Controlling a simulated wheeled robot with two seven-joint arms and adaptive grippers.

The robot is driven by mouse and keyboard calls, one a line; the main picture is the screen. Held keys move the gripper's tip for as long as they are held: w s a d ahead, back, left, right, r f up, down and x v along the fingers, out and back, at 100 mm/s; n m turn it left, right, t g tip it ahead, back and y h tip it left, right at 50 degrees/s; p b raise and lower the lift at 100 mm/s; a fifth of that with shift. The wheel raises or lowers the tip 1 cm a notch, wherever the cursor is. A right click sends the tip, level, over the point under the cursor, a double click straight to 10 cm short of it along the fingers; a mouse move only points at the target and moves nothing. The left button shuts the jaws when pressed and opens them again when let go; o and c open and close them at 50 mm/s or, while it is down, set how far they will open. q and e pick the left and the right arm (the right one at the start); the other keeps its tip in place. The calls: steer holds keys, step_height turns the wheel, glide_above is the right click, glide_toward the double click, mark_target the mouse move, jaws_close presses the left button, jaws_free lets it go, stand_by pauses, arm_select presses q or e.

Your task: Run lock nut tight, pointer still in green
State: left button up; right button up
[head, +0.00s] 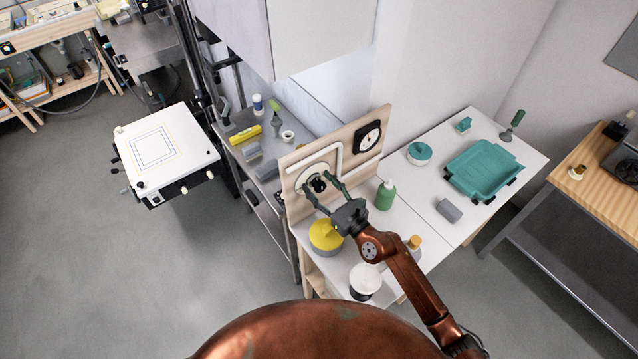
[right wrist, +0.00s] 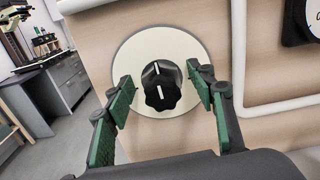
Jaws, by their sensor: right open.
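A black knob (right wrist: 162,88) with white marks sits on a round cream plate (right wrist: 165,48) on an upright wooden panel (head: 292,168). It seems to have a front part with a lobed edge and another dark part behind. I cannot tell which part is the lock nut. My right gripper (right wrist: 161,82) is open, its green-padded fingers on either side of the knob, with gaps showing. It also shows in the head view (head: 320,184). A black-framed gauge (head: 368,136) is at the panel's upper right; its pointer and any green band are too small to read. My left gripper is not in view.
White pipe (head: 341,160) runs on the panel beside the plate. Below are a yellow-lidded pot (head: 325,238), a white tub (head: 365,280) and a green bottle (head: 385,194). A teal tray (head: 486,170) lies on the white table at right.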

steer(key=shift+w+a, duration=0.1)
steer(key=shift+w, duration=0.05)
steer(key=shift+c, duration=0.2)
steer(key=c, duration=1.1)
